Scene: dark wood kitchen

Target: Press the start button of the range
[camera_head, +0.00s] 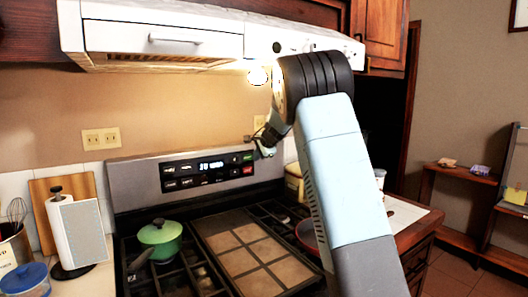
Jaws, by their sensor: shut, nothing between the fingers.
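The range (150,172) stands against the back wall with its control panel upright behind the burners. The panel has a lit display (211,165) and rows of dark buttons. A green button (248,158), which looks like the start button, sits at the panel's right side, above a red button (247,170). My gripper (266,151) is small in view, shut and empty, just right of the green button near the panel's right end. I cannot tell whether it touches the panel. My arm hides part of the gripper and the range's right side.
A green lidded pot (160,236) stands on the left burners, beside a griddle (215,225). A range hood (160,35) hangs above. A paper towel holder (77,232) stands on the left counter. A red pan (306,236) is partly behind my arm.

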